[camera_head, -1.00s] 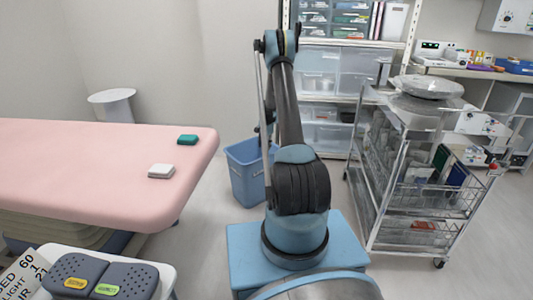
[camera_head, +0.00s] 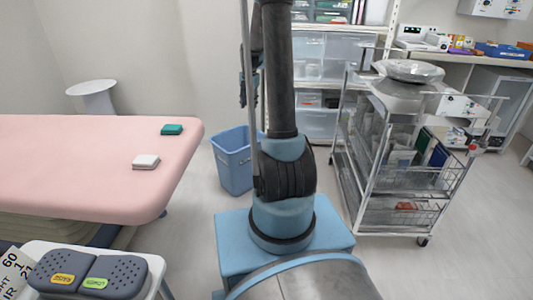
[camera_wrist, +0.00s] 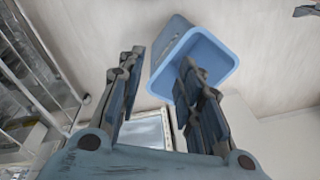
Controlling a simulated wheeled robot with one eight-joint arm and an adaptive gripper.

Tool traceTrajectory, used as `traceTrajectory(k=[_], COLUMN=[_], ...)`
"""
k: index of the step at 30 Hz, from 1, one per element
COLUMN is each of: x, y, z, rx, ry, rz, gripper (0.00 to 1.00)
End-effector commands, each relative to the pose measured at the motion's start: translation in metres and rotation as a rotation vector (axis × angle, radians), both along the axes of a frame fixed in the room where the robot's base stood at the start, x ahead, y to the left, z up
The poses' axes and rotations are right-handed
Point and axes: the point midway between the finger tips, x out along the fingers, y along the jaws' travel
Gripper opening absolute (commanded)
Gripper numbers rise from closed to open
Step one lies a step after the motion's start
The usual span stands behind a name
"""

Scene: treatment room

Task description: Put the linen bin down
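The linen bin (camera_head: 235,172) is a blue, open-topped tub. It stands upright on the floor behind my arm, and my arm hides its right side. In the head view my gripper (camera_head: 249,92) is partly hidden by my arm and appears above the bin's rim.
A pink treatment table (camera_head: 85,180) is on the left, with a white stool (camera_head: 93,88) behind it. A wire trolley (camera_head: 380,190) stands right of my arm. Shelves with clear drawers (camera_head: 320,65) are at the back. Bare floor lies between table and bin.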

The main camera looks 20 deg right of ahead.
Motion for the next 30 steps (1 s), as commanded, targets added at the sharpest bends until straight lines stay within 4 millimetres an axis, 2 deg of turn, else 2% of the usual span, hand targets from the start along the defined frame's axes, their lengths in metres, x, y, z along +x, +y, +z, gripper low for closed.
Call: traceTrajectory(k=[1,6,15,23,30], x=[-0.015,-0.060,-0.142,-0.216,-0.282], y=[0.002,0.007,0.015,0.020,0.024], z=[0.011,0.040,0.075,0.088,0.087], rx=[-0.004,-0.017,-0.040,-0.060,-0.081], ry=[-0.002,-0.010,-0.025,-0.037,-0.046], rz=[0.021,0.091,0.215,0.324,0.423], gripper=[0.33,0.33,0.33,0.33,0.33])
